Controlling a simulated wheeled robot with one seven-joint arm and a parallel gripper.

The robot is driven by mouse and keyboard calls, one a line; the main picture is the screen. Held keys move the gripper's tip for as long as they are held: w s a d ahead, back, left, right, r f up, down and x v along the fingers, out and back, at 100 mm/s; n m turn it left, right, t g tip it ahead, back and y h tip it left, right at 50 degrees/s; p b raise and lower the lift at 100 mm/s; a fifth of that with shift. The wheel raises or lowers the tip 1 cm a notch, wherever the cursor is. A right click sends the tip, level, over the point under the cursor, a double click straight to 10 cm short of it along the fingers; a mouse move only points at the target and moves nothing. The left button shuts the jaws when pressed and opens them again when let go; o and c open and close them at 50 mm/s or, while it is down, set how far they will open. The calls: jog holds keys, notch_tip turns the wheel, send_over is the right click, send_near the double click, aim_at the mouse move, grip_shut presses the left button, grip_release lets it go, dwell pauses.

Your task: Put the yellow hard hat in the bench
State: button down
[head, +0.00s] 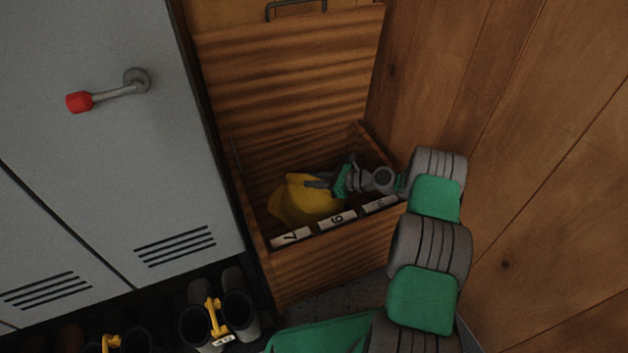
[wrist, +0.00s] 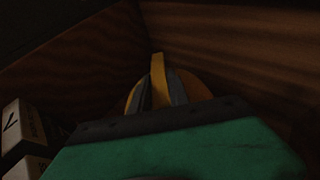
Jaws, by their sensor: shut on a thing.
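The yellow hard hat (head: 305,200) is inside the wooden bench (head: 330,258), at the left part of its box. The bench lid (head: 295,75) stands open, leaning up at the back. My gripper (head: 318,184) reaches into the box from the right and is shut on the hat. In the wrist view the hat (wrist: 160,85) shows between the two dark fingers (wrist: 160,92), with the bench's inner walls around it. Whether the hat touches the bench floor is hidden.
White numbered blocks (head: 338,220) line the bench's front edge. A grey locker (head: 110,130) with a red-tipped handle (head: 80,101) stands close on the left. Boots (head: 218,315) with yellow tags stand below it. A wooden wall (head: 530,150) closes the right side.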

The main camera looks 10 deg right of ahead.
jog(key=shift+f+b, duration=0.3)
jog(key=shift+f, duration=0.05)
jog(key=c, duration=1.2)
grip_release()
jog(key=shift+o, duration=0.2)
jog(key=p+v, duration=0.2)
jog(key=v, duration=0.5)
jog(key=shift+r, duration=0.1)
jog(key=shift+s+d, duration=0.15)
jog(key=shift+d, duration=0.05)
